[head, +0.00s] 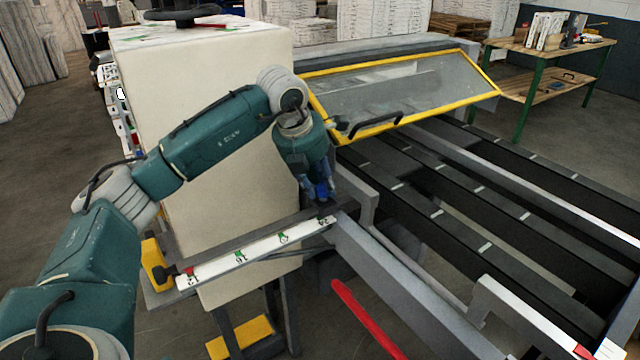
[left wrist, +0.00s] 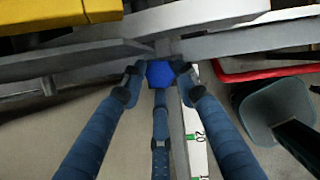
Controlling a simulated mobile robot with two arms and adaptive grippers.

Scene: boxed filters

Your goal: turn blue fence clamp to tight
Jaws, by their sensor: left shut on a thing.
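The blue fence clamp (left wrist: 160,74) shows in the left wrist view as a blue knob between my left gripper's fingertips (left wrist: 158,76). The fingers are shut on it from both sides. In the head view my left gripper (head: 318,188) points down at the right end of the white scale rail, and its fingers largely hide the knob there. I cannot tell from the knob whether it is loose or tight. My right gripper does not show.
The white scale (head: 255,252) with green marks runs along the rail's front. A yellow block (head: 155,264) is at its left end. A red bar (head: 370,318) lies low in front.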

